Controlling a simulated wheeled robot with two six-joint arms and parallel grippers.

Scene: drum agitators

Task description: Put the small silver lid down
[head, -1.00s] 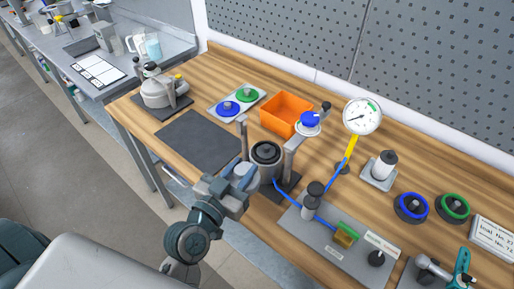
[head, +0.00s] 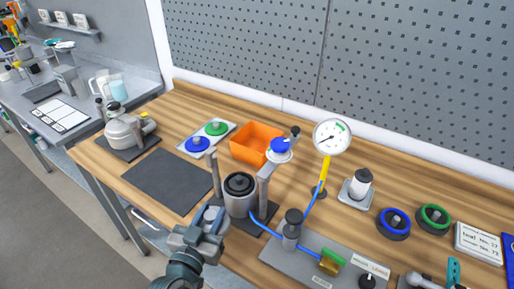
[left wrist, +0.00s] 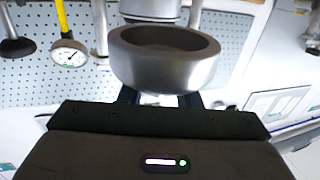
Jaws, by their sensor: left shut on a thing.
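My left gripper (head: 213,218) is in front of and to the left of the silver-grey canister (head: 238,203) in the head view. In the left wrist view the gripper (left wrist: 160,98) is shut on the small silver lid (left wrist: 165,70). The lid looks like a shallow round metal cup with a thick rim, its hollow side showing. In the head view I cannot make out the lid clearly at the gripper. The canister has a dark ringed top and stands between two grey posts. My right gripper is not in view.
A bare dark mat (head: 160,182) lies left of the canister. Behind are a plate (head: 183,149) with blue and green knobs and an orange bin (head: 250,160). A pressure gauge (head: 332,137), a blue hose (head: 311,205) and a grey valve plate (head: 282,260) are to the right.

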